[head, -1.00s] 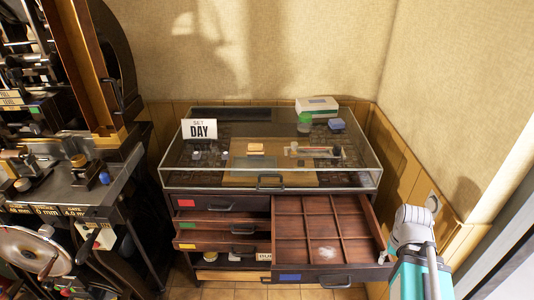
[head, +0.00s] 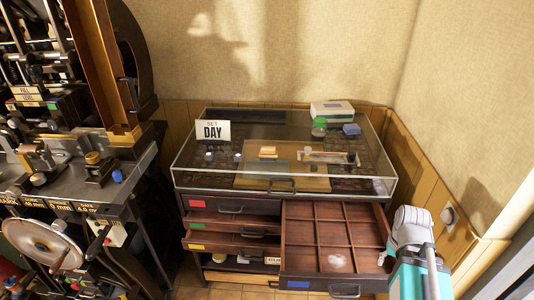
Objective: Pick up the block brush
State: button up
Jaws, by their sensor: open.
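I cannot make out the block brush for certain. A small tan and pale block (head: 268,152), which could be it, shows at the middle of the glass-topped case (head: 186,181). I cannot tell whether it lies on the glass or under it. A pale, fuzzy small thing (head: 338,260) lies in a front compartment of the open divided drawer (head: 300,232); its kind is unclear. My arm shows at the right edge of this drawer, but its gripper fingers are not visible.
Shallower drawers (head: 234,226) stick out left. A machine bench (head: 90,195) stands left.

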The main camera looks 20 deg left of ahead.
aim_at(266, 154)
jog(key=i, duration=0.85)
jog(key=z, duration=0.05)
